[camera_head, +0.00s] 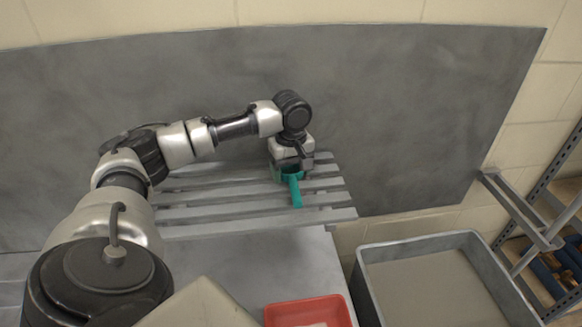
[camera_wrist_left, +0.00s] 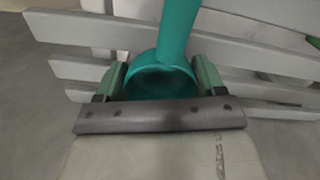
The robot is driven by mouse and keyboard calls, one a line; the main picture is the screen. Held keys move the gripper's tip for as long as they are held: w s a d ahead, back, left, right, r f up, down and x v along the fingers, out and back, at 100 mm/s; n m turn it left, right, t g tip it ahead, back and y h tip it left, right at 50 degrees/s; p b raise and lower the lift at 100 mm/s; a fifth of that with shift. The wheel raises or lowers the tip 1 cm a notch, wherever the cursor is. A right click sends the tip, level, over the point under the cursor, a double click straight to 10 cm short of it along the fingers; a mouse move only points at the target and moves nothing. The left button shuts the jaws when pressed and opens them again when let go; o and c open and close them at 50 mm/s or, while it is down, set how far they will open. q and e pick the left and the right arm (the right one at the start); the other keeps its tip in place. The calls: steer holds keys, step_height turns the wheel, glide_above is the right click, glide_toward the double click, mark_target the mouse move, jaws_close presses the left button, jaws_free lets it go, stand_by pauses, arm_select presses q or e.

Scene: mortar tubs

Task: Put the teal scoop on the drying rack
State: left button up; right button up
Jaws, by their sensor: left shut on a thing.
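The teal scoop (camera_head: 295,188) is at the right part of the grey slatted drying rack (camera_head: 230,215) in the head view, with its handle pointing toward the front. My left gripper (camera_head: 289,168) is above the rack and shut on the scoop's cup. In the left wrist view the scoop (camera_wrist_left: 160,80) sits between the two fingers of my left gripper (camera_wrist_left: 158,82), its handle running up out of the picture. Rack slats (camera_wrist_left: 85,70) show behind it. I cannot tell whether the scoop touches the slats. My right gripper is not in view.
A red tray (camera_head: 308,312) stands at the front of the grey table (camera_head: 250,265). A large grey tub (camera_head: 365,285) of mortar is at the lower right. A grey panel (camera_head: 400,110) stands behind the rack. A metal shelf (camera_head: 560,215) is at the far right.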

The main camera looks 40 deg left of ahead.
arm_select(q)
steer(key=o, duration=1)
steer(key=shift+c, duration=0.2)
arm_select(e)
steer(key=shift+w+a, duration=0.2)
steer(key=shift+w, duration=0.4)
arm_select(q)
steer(key=shift+r, duration=0.1)
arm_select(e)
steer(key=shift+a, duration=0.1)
arm_select(q)
steer(key=shift+r, duration=0.2)
step_height(320, 180, up, 12)
steer(key=b, duration=0.3)
steer(key=shift+f, duration=0.2)
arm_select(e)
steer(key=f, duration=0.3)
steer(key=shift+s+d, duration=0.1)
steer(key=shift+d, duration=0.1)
arm_select(q)
steer(key=shift+f, duration=0.1)
